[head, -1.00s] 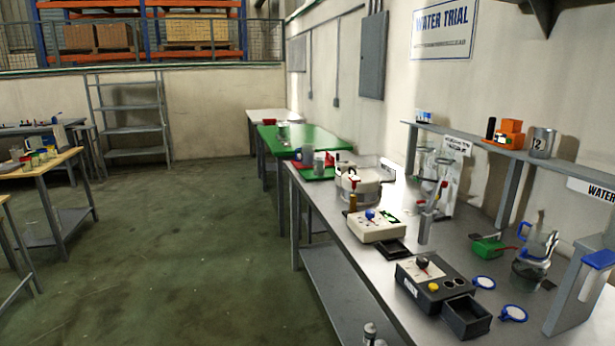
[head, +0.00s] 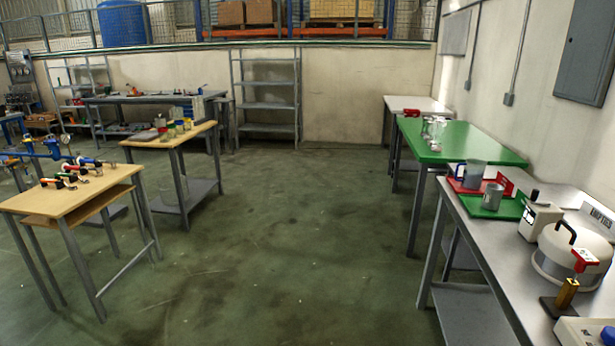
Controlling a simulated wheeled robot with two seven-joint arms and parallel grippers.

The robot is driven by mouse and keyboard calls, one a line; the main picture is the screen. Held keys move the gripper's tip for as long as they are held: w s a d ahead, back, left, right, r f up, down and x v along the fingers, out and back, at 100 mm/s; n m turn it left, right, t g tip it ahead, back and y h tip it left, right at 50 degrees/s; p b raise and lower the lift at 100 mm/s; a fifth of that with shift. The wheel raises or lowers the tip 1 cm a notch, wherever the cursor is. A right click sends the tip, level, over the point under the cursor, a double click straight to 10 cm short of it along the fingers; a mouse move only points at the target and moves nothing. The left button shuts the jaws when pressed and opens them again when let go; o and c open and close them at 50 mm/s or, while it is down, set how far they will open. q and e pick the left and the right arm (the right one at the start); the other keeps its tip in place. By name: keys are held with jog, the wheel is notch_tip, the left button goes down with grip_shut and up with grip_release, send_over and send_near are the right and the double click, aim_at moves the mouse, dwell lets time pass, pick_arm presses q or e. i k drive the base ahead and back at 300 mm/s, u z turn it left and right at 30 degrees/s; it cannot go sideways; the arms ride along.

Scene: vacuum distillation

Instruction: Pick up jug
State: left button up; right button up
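Two grey jug-like vessels stand near the far end of the right-hand steel bench. The taller vessel (head: 475,174) stands upright on a red tray (head: 456,185). The shorter vessel (head: 492,196) stands on a green tray (head: 508,208) just in front of it. Clear glassware (head: 430,128) stands on the green table beyond. I cannot tell which of these, if any, is the task's jug. Neither of my grippers shows in the head view.
The steel bench (head: 480,240) runs along the right, with a round lidded pot (head: 562,262) on it. The green-topped table (head: 470,147) stands beyond it. Wooden tables (head: 70,200) stand on the left. The green floor (head: 290,240) between is clear.

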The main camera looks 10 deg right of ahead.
aim_at(474, 170)
jog(key=u, duration=0.05)
jog(key=i, duration=2.05)
jog(key=z, duration=1.3)
jog(key=i, duration=1)
jog(key=z, duration=1.15)
